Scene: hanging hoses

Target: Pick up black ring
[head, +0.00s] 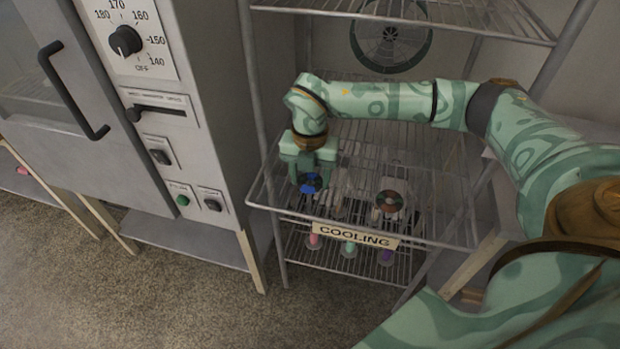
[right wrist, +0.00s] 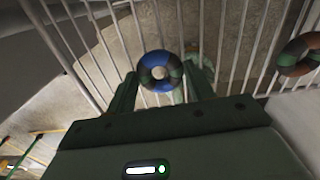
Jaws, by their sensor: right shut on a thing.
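My right gripper (head: 309,173) is at the front left of the wire cooling shelf (head: 425,238), shut on a ring with blue, black and dark patches (head: 311,185). In the right wrist view this ring (right wrist: 159,87) sits between the fingertips (right wrist: 161,82) with its hole facing the camera. A second ring (head: 390,208), patched reddish brown, green and black, is at the right of the held one. It also shows at the right edge of the wrist view (right wrist: 286,62). Neither ring is plain black. My left gripper is out of view.
A grey oven (head: 218,130) with a dial stands left of the rack. A "COOLING" sign (head: 355,236) hangs on the shelf's front edge. A lower wire shelf (head: 340,266) holds small coloured items. A round fan (head: 390,42) is behind the rack, and another wire shelf (head: 480,15) is above.

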